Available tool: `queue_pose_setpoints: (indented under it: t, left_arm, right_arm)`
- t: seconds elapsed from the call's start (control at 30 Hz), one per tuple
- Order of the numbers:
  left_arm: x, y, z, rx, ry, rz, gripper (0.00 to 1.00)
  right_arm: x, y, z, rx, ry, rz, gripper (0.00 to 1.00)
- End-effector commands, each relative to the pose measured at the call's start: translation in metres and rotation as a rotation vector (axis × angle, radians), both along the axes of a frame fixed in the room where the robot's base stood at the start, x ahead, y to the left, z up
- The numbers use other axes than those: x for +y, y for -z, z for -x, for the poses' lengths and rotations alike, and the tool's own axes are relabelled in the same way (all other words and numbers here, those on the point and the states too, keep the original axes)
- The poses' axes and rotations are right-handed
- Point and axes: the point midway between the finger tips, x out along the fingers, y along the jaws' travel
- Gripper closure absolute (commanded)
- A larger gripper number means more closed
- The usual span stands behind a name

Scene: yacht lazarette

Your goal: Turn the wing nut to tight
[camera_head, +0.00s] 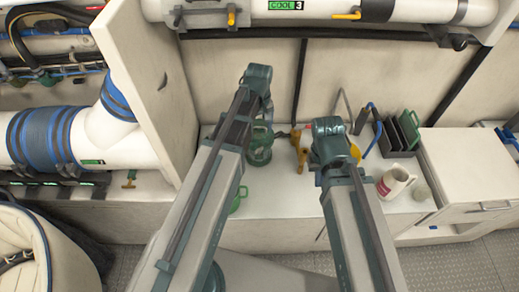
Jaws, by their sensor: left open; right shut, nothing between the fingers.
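I cannot make out a wing nut in this view. A brass-coloured fitting (300,155) stands on the bench between my two arms, with part of it hidden by my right arm. A green round-framed object (259,146) stands on the bench just right of my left arm. My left arm reaches up the picture to a teal joint, and my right arm ends at a teal joint beside the brass fitting. The fingers of both grippers are hidden behind my arms, so what they touch does not show.
A white cabinet (462,165) stands further right. White pipes run along the back and left, beside an upright panel (150,75).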

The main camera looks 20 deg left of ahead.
Motion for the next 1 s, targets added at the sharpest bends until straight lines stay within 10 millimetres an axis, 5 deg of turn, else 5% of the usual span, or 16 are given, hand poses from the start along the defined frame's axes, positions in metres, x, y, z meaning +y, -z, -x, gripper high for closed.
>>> queue_pose_setpoints:
  t: [0.7,1.0]
  left_arm:
    - [0.0,0.104,0.0,0.0,0.001,0.0,0.19]
    - [0.0,0.126,0.0,0.0,0.001,0.0,0.19]
  right_arm:
    - [0.0,0.104,0.0,0.0,0.002,0.0,1.0]
    - [0.0,0.126,0.0,0.0,0.002,0.0,1.0]
